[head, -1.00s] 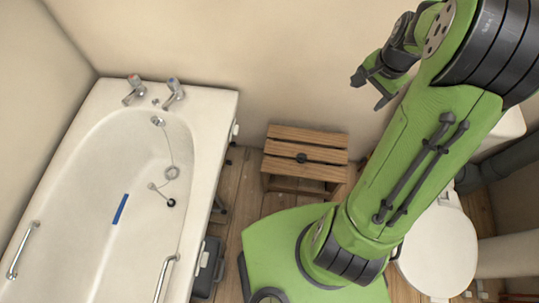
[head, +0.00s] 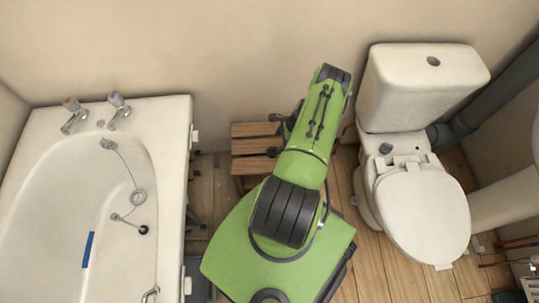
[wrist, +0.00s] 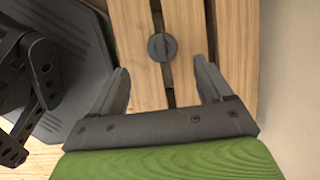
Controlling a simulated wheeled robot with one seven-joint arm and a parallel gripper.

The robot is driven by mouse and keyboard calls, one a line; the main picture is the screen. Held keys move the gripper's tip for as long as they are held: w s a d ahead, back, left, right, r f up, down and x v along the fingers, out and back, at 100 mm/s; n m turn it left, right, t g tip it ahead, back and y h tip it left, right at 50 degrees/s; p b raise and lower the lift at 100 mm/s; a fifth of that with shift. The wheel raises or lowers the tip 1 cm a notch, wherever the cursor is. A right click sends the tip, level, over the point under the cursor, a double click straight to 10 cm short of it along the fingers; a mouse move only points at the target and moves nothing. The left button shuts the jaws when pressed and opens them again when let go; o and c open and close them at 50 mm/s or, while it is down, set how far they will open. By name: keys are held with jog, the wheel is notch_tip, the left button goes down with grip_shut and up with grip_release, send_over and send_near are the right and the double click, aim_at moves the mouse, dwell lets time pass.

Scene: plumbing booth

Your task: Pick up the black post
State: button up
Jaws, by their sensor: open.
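The black post shows in the wrist view as a round, dark piece (wrist: 162,46) on the slats of the wooden stool (wrist: 221,35), seen nearly end-on with a line across its top. My gripper (wrist: 160,68) is open above the stool. Its two fingers point toward the post, one to each side, with nothing between the tips. How high the fingers are above the post I cannot tell. In the head view the stool (head: 252,130) stands against the wall, and my arm covers its right part; a small dark spot beside the arm may be the post.
A white bathtub (head: 170,135) with two taps stands left of the stool. A white toilet (head: 424,212) stands to the right, with a small dark piece (head: 385,148) behind its seat.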

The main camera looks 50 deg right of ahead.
aim_at(273, 149)
jog(key=b+x, duration=0.3)
jog(key=x, duration=0.6)
jog(key=shift+d, duration=0.1)
jog(key=shift+r, duration=0.1)
jog(key=c, duration=1.1)
